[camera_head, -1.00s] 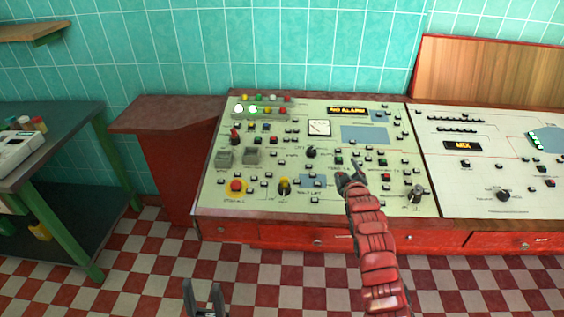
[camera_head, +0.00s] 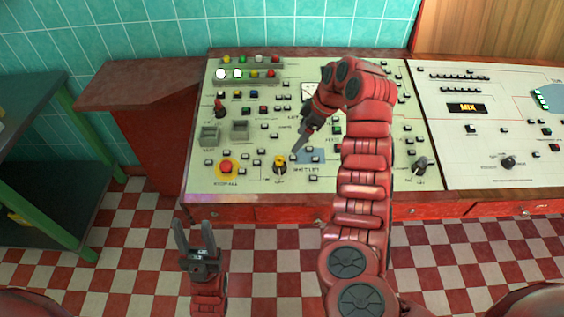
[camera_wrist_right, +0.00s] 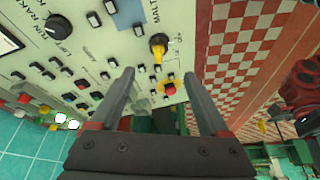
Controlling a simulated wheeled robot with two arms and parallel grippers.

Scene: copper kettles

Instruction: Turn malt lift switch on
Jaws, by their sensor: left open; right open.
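The malt lift switch (camera_head: 280,164) is a yellow and black rotary knob on the lower part of the pale control panel, right of the red emergency button. It also shows in the right wrist view (camera_wrist_right: 158,47), beside the printed "MALT" lettering. My right gripper (camera_head: 297,153) is just above and right of the knob in the head view, apart from it. In the right wrist view the right gripper (camera_wrist_right: 157,76) is open and empty, and the knob appears beyond the fingertips. My left gripper (camera_head: 195,224) is open and empty over the floor in front of the console.
The red emergency button (camera_head: 226,167) on its yellow ring sits close left of the knob. A black lever switch (camera_head: 420,164) is further right. My right arm covers part of the panel. A green-legged table (camera_head: 40,150) stands at the left.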

